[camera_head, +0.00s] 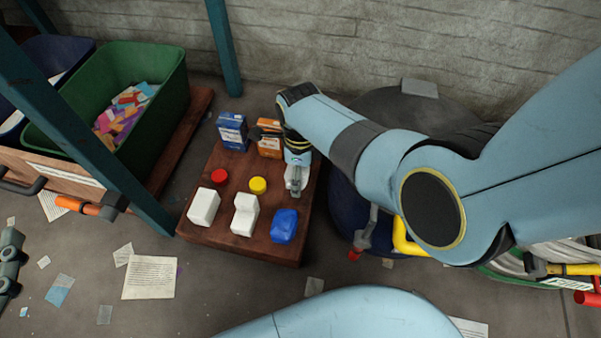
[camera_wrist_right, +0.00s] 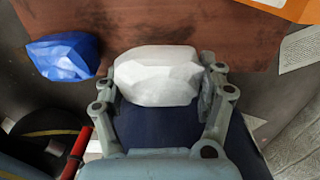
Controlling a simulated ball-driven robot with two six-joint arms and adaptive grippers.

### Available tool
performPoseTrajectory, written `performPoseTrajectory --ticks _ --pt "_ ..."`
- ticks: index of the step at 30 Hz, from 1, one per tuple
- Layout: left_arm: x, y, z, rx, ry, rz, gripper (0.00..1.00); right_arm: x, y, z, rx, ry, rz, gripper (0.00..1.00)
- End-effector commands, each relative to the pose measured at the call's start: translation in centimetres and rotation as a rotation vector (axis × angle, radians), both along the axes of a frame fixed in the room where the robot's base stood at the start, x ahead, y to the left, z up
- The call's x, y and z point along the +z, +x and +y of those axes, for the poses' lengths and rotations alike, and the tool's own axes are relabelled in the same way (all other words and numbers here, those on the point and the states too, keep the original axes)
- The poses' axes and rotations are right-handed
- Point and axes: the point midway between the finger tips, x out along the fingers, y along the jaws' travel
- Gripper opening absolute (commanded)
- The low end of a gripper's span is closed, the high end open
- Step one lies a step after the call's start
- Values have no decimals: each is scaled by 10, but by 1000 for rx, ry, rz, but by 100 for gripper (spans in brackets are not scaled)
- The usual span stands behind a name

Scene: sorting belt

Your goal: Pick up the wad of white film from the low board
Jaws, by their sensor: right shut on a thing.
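The wad of white film (camera_wrist_right: 157,76) is a pale faceted lump between the two fingers of my right gripper (camera_wrist_right: 160,88) in the wrist view. The fingers are shut on its sides. In the head view my right gripper (camera_head: 297,182) points down over the right part of the low brown board (camera_head: 228,170); the wad is hardly distinguishable from the fingertips there. A grey jointed part at the left edge looks like my left gripper (camera_head: 10,262), cut off by the frame; its opening cannot be told.
The board also holds a blue box (camera_head: 232,131), an orange box (camera_head: 269,141), a red cap (camera_head: 219,177), a yellow cap (camera_head: 258,185), two white containers (camera_head: 204,207) (camera_head: 245,214) and a blue lump (camera_head: 285,226). A green bin (camera_head: 165,95) stands left behind a teal post (camera_head: 85,125).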

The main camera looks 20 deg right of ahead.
Motion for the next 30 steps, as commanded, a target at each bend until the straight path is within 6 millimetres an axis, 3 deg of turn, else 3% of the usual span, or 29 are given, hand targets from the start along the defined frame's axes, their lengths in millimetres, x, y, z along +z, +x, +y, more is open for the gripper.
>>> performPoseTrajectory --ticks 6,9,15,22,30 --pt "-61 -48 7 31 0 283 40 19 1 0 0 1 -3 60" --pt "-77 -63 9 43 0 391 40 29 1 0 0 0 -4 60" --pt "-80 -63 14 66 8 623 40 59 2 0 0 1 -6 60" --pt "-54 -58 16 80 18 843 40 91 2 0 0 0 -5 60" --pt "-23 -73 17 83 31 1068 40 122 1 0 0 0 -4 60"
